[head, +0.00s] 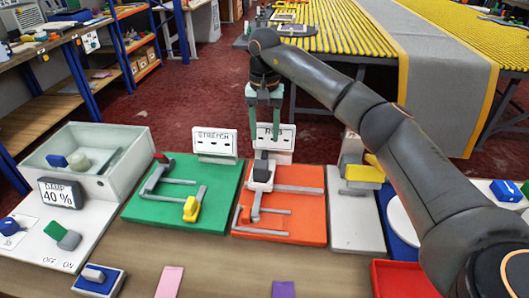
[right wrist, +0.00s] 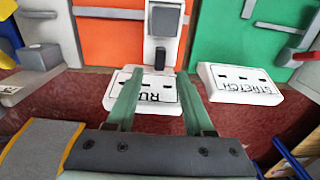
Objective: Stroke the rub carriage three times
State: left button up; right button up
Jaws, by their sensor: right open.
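The rub carriage (head: 260,184) is a white slider with a dark grey block on top, on the orange board (head: 306,177) in the middle of the bench. In the right wrist view the carriage (right wrist: 152,45) shows at the top, with its grey block (right wrist: 164,20). My right gripper (head: 265,136) points down behind the carriage, in front of the sign marked RUB (head: 284,131). Its two green fingers are apart with nothing held. In the right wrist view the gripper (right wrist: 158,74) shows the sign between its fingers. My left gripper is not in view.
A green board (head: 213,210) with a STRETCH sign (head: 214,143) is to the left. A grey panel with a yellow block (head: 364,173) is to the right. A white damp box (head: 125,165) stands far left. My right arm covers much of the right side.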

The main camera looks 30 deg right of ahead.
aim_at(265, 154)
notch_tip(265, 154, down, 7)
jog(key=shift+f, duration=0.1)
dwell(0.3)
grip_shut()
dwell(1.3)
